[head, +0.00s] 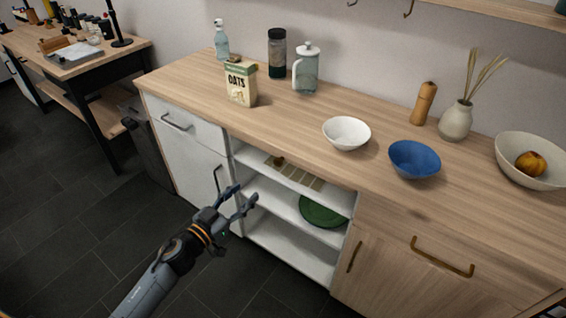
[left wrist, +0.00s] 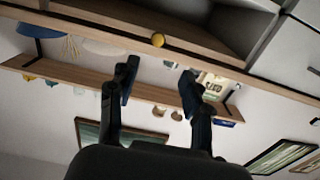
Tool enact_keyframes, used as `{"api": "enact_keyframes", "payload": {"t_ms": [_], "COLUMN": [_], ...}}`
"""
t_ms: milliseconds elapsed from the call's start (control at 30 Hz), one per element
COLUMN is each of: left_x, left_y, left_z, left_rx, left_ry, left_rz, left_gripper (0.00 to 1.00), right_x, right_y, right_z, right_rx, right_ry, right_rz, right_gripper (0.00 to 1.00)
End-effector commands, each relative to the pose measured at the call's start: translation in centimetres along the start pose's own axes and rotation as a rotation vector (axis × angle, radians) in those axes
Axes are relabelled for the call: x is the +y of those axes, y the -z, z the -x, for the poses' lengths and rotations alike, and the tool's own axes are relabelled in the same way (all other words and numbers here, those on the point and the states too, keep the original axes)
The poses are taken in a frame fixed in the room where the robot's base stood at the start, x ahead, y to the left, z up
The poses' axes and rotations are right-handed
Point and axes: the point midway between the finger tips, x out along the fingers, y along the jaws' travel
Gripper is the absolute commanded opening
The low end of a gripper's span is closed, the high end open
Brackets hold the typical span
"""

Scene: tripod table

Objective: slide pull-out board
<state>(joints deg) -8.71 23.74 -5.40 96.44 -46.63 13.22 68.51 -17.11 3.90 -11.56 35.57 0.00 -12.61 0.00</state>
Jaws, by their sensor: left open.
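A small round brownish knob (head: 279,161) shows just below the counter's front edge, above the open shelves. In the left wrist view, which is upside down, a yellowish knob (left wrist: 157,40) stands out against a long wooden front edge. I cannot clearly separate the board itself from the counter edge. My left gripper (head: 245,196) is open and empty in front of the shelves, lower and to the left of the knob. Its two fingers (left wrist: 158,83) are spread in the wrist view, with the knob apart from them. My right gripper is not in view.
The counter (head: 300,115) holds an oats box (head: 240,84), a white bowl (head: 347,132) and a blue bowl (head: 414,159). A green plate (head: 322,211) lies on the open shelves. A white drawer (head: 184,122) is left of them. The dark floor in front is clear.

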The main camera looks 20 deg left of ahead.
Motion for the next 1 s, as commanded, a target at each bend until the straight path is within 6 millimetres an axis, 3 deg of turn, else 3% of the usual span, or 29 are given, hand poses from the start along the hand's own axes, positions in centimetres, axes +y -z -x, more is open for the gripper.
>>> {"api": "enact_keyframes", "payload": {"t_ms": [167,600,800,1000], "left_x": [0.1,0.1,0.1,0.1], "left_y": [0.4,0.2,0.1,0.1], "left_z": [-1.9,-10.9,-13.1,-13.8], "left_rx": [0.006,0.005,0.002,0.001], "left_ry": [-0.004,-0.001,-0.002,-0.002], "left_rz": [0.001,0.003,0.004,0.002], "left_gripper": [0.49,0.49,0.49,0.49], "right_x": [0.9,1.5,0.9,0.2], "right_y": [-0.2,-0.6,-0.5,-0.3], "right_z": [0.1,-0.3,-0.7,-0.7], "right_rx": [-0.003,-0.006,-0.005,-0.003], "right_ry": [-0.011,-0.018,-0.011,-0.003], "right_rz": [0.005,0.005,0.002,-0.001], "right_gripper": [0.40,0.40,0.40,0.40]}}
